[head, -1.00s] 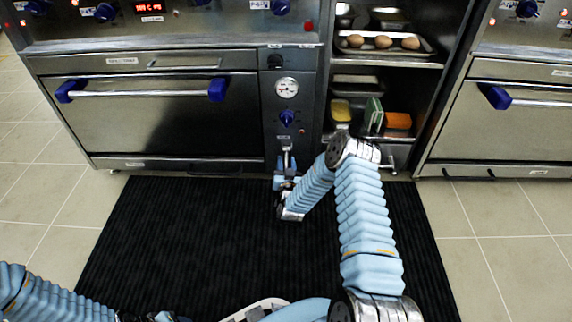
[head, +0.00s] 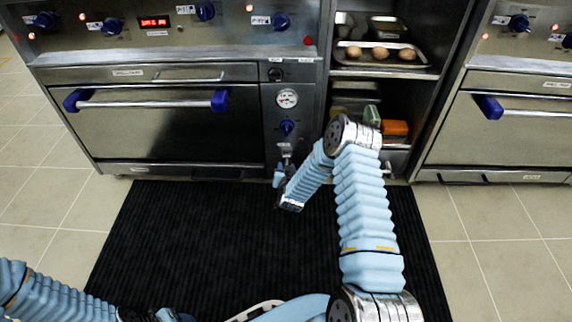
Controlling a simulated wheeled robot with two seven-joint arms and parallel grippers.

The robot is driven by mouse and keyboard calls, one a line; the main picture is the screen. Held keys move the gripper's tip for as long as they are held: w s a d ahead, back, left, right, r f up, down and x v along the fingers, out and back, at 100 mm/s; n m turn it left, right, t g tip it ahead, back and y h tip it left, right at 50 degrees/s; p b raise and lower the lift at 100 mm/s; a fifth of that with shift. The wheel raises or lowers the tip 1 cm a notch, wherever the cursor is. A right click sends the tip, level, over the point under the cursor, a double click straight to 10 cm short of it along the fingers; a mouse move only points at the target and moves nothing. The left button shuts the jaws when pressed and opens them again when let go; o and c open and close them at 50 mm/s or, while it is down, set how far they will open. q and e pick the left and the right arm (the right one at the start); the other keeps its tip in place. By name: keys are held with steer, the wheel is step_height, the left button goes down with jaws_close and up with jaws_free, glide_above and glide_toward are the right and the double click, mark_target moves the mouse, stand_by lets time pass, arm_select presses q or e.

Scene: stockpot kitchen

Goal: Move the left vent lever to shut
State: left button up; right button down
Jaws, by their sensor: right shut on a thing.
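The left vent lever (head: 286,156) is a small metal piece low on the narrow steel panel of the left oven, below a blue knob and a small label. My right gripper (head: 283,172) is at this lever and shut on it; the fingers and wrist hide most of the lever, so its exact angle is hard to see. My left gripper (head: 150,316) is only partly in view at the bottom edge, far from the panel, and its fingers cannot be made out.
Above the lever are the blue knob (head: 287,127) and a round gauge (head: 287,98). The left oven door has a long handle (head: 150,103). An open shelf bay with an egg tray (head: 345,68) stands to the right. A black mat (head: 190,230) covers clear floor.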

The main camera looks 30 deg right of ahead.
step_height(320, 180, up, 2)
steer(key=g+y+p, duration=0.1)
steer(key=p, duration=0.1)
steer(key=g+y+p, duration=0.1)
steer(key=g+p, duration=0.1)
steer(key=shift+r+g, duration=0.2)
steer(key=shift+g, duration=0.1)
steer(key=shift+r+g+y+p, duration=0.25)
steer(key=shift+g+y+p, duration=0.25)
steer(key=shift+g+p, duration=0.5)
steer(key=shift+w+d, duration=0.1)
steer(key=c, duration=0.8)
jaws_free()
steer(key=shift+c, duration=0.2)
steer(key=p+v, duration=0.2)
steer(key=v, duration=1.1)
steer(key=shift+s+r, duration=0.2)
steer(key=shift+s, duration=0.15)
